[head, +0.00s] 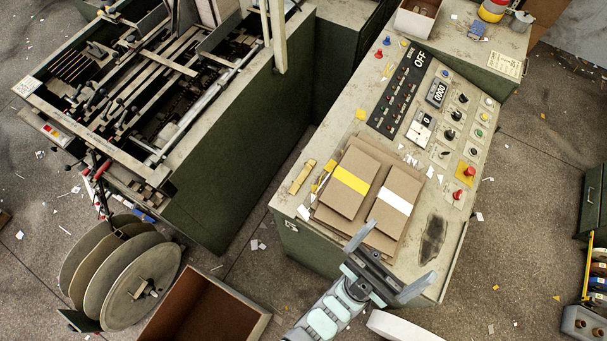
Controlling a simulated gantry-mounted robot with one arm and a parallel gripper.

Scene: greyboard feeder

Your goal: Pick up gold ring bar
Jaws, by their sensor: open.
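A short gold bar (301,177) lies flat on the left edge of the sloped console top (290,208). It is tilted in the picture, and it looks like the gold ring bar; ring details are too small to make out. My gripper (389,262) is at the lower right of the bar, over the console's near edge. Its two grey fingers are spread wide with nothing between them. The gripper is apart from the bar.
Two brown board stacks, one with a yellow band (351,180) and one with a white band (396,201), lie right of the bar. A thin yellow tool (325,175) lies close beside it. Switches and a red button (470,172) fill the console's far side.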

